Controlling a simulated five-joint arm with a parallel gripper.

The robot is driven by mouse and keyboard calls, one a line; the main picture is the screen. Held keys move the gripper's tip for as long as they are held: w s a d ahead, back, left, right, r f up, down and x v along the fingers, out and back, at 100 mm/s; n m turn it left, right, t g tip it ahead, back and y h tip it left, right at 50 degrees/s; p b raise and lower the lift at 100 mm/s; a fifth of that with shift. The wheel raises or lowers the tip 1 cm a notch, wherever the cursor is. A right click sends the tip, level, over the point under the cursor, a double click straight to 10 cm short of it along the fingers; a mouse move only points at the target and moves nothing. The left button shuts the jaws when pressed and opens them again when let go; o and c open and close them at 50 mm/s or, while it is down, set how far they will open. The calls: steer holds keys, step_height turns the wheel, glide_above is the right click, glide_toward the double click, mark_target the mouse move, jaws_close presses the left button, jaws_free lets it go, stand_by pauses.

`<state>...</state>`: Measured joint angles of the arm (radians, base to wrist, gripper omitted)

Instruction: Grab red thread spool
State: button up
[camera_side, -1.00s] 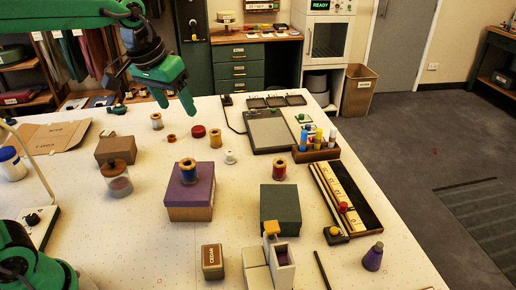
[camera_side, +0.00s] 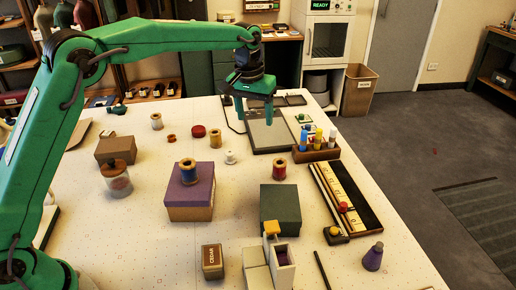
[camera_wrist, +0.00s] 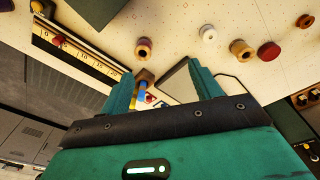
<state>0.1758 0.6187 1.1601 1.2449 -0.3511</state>
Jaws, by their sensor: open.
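The red thread spool (camera_side: 278,170) stands upright on the white table, behind the dark green box in the side view. In the wrist view the spool (camera_wrist: 144,47) shows above the gap between my fingers. My gripper (camera_side: 255,112) is open and empty, in the air above the far part of the table, beyond the spool and a little to its left in the side view. Its two teal fingers (camera_wrist: 160,76) are spread wide in the wrist view and apart from the spool.
A marker rack (camera_side: 316,153) stands right of the spool. A blue spool (camera_side: 188,172) stands on a purple box (camera_side: 190,195) to its left. A white spool (camera_side: 230,157), a tan spool (camera_side: 215,139) and a red disc (camera_side: 198,131) are nearby. The dark green box (camera_side: 281,207) lies in front.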

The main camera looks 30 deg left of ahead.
steer(key=g, duration=0.1)
glide_above(280, 164)
steer(key=s, duration=0.1)
step_height(280, 164, down, 12)
steer(key=shift+n, duration=0.3)
steer(key=shift+d+f, duration=0.2)
steer(key=shift+f, duration=3.8)
steer(key=c, duration=1.1)
steer(key=shift+o, duration=0.2)
steer(key=shift+r, duration=0.2)
steer(key=shift+r, duration=0.45)
step_height(280, 164, up, 3)
steer(key=shift+f, duration=0.1)
steer(key=s+d+r, duration=0.4)
steer(key=s+d, duration=0.1)
steer(key=s+d+r, duration=0.3)
steer(key=shift+s+d, duration=0.15)
steer(key=shift+d, duration=0.05)
